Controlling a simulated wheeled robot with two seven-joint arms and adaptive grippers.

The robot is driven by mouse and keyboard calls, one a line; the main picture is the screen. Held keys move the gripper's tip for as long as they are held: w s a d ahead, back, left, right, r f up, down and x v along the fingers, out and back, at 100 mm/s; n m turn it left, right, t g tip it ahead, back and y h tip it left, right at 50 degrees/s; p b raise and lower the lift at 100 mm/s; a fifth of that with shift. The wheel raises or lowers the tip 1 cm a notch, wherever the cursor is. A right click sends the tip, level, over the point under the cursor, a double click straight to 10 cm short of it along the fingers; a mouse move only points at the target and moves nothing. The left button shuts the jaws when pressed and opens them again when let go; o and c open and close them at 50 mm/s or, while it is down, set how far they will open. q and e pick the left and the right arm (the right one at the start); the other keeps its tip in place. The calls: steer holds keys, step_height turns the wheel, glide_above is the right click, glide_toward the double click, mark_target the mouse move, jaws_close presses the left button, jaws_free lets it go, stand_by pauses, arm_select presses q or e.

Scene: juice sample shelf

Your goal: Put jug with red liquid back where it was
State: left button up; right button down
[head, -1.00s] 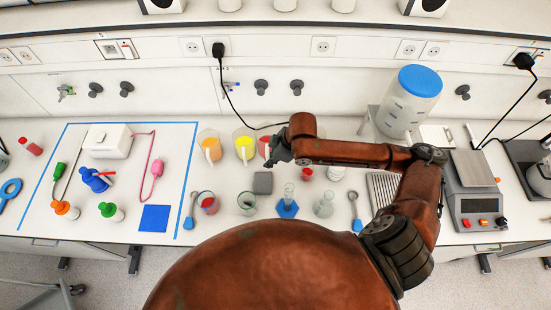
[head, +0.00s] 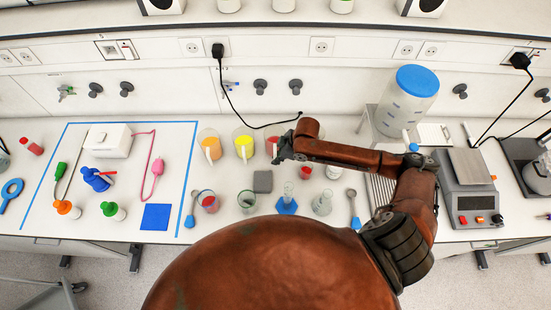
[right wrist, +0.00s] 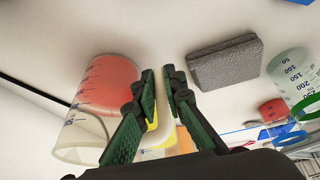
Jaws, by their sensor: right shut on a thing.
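The jug with red liquid (head: 272,145) is at the back of the bench, to the right of the jug with yellow liquid (head: 244,146), and my right arm partly covers it. In the right wrist view the red jug (right wrist: 108,85) is close to the left of the fingers. The green fingers (right wrist: 161,75) show in the right wrist view. I cannot tell whether the jug's base touches the bench. My left gripper is not in view.
A jug with orange liquid (head: 208,147) stands left of the yellow one. A grey block (head: 263,181) lies in front of the red jug. A scale (head: 473,205) is at right.

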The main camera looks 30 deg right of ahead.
steer(key=c, duration=2.5)
jaws_free()
steer(key=shift+f, duration=0.15)
steer(key=o, duration=0.5)
steer(key=v, duration=1.2)
steer(key=shift+a+r, duration=0.1)
steer(key=shift+r, duration=0.1)
